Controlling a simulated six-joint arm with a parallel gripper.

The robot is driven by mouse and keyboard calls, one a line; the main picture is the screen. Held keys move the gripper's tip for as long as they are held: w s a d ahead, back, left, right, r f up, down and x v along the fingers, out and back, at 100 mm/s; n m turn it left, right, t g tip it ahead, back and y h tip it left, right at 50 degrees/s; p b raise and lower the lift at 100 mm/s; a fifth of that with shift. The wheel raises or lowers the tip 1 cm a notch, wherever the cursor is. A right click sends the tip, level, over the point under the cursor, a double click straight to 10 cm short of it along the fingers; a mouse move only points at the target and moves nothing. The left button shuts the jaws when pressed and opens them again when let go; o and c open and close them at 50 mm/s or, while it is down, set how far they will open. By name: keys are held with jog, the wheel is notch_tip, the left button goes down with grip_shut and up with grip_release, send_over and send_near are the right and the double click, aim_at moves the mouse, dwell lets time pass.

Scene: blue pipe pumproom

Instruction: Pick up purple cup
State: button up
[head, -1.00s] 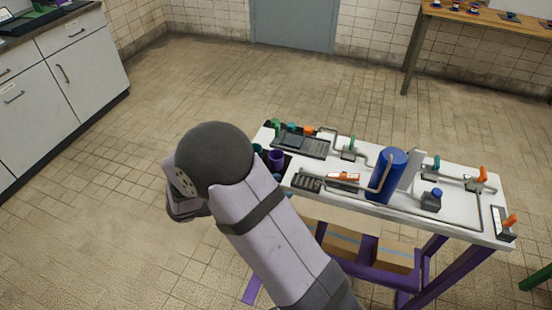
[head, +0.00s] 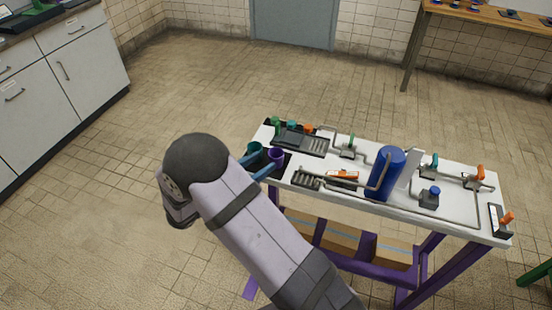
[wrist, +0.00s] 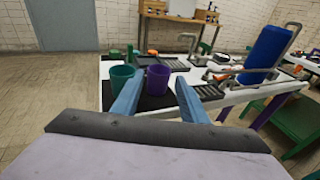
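The purple cup (head: 276,156) stands upright at the left end of the white table, beside a teal cup (head: 254,150). In the wrist view the purple cup (wrist: 158,79) sits between my two blue fingers, beyond or near their tips; I cannot tell whether they reach around it. The teal cup (wrist: 122,76) is just left of it, behind the left finger. My gripper (head: 259,167) is open, its fingers spread and pointing at the cups. It also shows in the wrist view (wrist: 158,88). No contact with the purple cup is visible.
The white table (head: 455,224) carries a blue cylinder (head: 385,172), grey pipes, valves and an orange-handled tool (head: 342,175) right of the cups. A dark tray (head: 300,140) lies behind them. The floor left of the table is clear.

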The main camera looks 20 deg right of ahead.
aim_at(270, 158)
jog(key=shift+p+x, duration=0.5)
jog(key=shift+x, duration=1.8)
jog(key=shift+w+f, duration=0.1)
jog(key=shift+f, duration=0.1)
jog(key=c, duration=0.7)
jog(key=shift+r, duration=0.1)
jog(key=shift+r+b, duration=0.35)
jog(key=shift+r, duration=4.5)
